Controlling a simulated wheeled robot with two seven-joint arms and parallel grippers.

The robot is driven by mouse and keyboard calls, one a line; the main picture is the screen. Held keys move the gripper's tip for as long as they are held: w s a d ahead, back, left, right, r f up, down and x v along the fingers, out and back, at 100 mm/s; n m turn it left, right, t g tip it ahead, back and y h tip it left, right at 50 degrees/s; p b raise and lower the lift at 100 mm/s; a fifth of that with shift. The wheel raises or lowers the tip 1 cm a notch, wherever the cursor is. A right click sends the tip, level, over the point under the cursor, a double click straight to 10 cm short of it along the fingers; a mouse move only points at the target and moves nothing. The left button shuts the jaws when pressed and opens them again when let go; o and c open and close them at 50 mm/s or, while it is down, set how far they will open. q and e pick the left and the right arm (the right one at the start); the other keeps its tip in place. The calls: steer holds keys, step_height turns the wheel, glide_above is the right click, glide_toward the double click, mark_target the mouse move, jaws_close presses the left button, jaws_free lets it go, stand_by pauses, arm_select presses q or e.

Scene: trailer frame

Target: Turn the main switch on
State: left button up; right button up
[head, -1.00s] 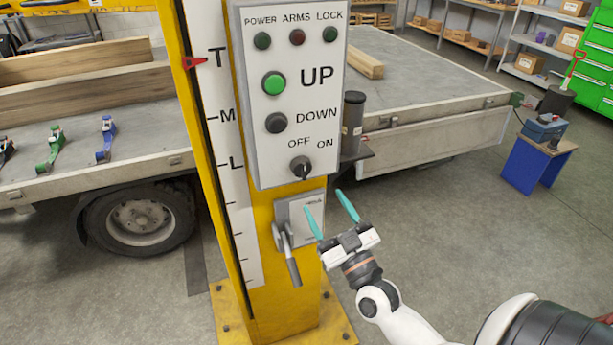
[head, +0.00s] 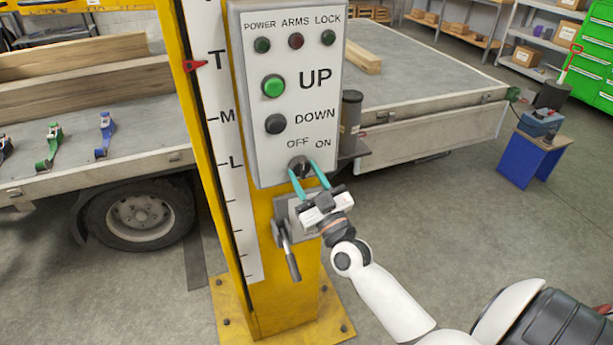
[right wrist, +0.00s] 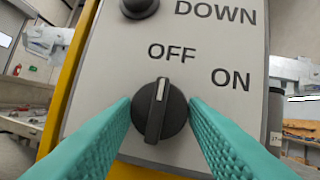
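The main switch is a black rotary knob (head: 300,166) low on the grey control panel (head: 262,110), under the OFF and ON labels. It shows large in the right wrist view (right wrist: 159,112), with its white mark pointing up, toward OFF. My right gripper (head: 306,176) is open, with its two teal fingers on either side of the knob. My left gripper is not in view.
The panel is on a yellow post (head: 290,290) with a grey lever box (head: 290,215) below the knob. Green UP (head: 273,86) and dark DOWN (head: 275,124) buttons sit above it. A flatbed trailer (head: 430,100) stands behind.

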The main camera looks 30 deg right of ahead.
steer(key=c, duration=0.4)
steer(key=shift+o, duration=0.2)
steer(key=shift+m, duration=0.4)
steer(key=shift+a+m+h+p, duration=0.1)
steer(key=shift+m+h+p, duration=0.35)
steer(key=shift+m+h, duration=0.55)
steer(key=m+h, duration=0.1)
steer(key=m, duration=0.2)
steer(key=m+h+p, duration=0.1)
steer(key=m, duration=0.2)
steer(key=shift+a+r+g+h+p, duration=0.1)
steer(key=shift+a+g+h+p, duration=0.1)
steer(key=shift+g+h+p, duration=0.15)
steer(key=m+g+h+p, duration=0.1)
steer(key=m, duration=0.2)
steer(key=m+g+h+p, duration=0.1)
steer(key=m, duration=0.2)
steer(key=m+g+h+p, duration=0.1)
steer(key=m, duration=0.1)
steer(key=shift+w+a+m+h, duration=0.1)
steer(key=shift+a+m+h, duration=0.1)
steer(key=shift+m+h, duration=0.2)
steer(key=o, duration=1)
steer(key=shift+c, duration=0.2)
